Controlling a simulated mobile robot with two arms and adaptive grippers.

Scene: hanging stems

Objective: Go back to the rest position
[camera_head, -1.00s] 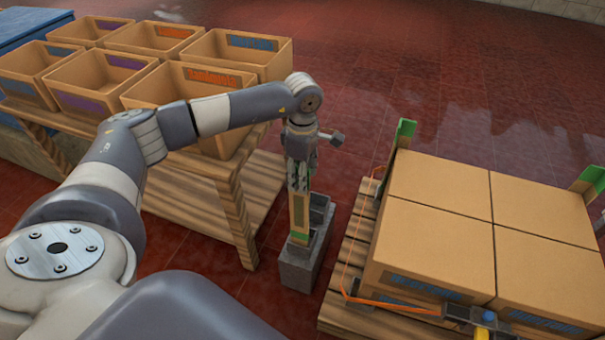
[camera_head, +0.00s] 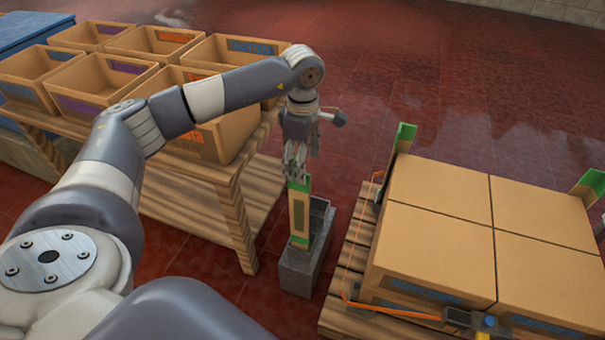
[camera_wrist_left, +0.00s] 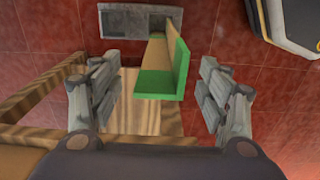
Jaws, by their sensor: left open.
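My left gripper (camera_head: 299,165) points down just above a grey block holder (camera_head: 301,275) on the floor. In the left wrist view its two fingers (camera_wrist_left: 158,100) are spread apart with nothing clasped between them. An angled corner post with tan sides and green ends (camera_head: 300,215) stands upright in the grey holder, its green top just under the fingertips. The post (camera_wrist_left: 162,82) and holder (camera_wrist_left: 140,20) also show in the left wrist view, the post ahead of the open fingers. My right gripper is not in view.
Several open cardboard bins (camera_head: 98,85) stand on a wooden table (camera_head: 229,220) at left, close to my left arm. A pallet (camera_head: 350,265) at right carries stacked boxes (camera_head: 440,190), green corner posts (camera_head: 402,138) and an orange strap (camera_head: 385,310). Red floor at the back is clear.

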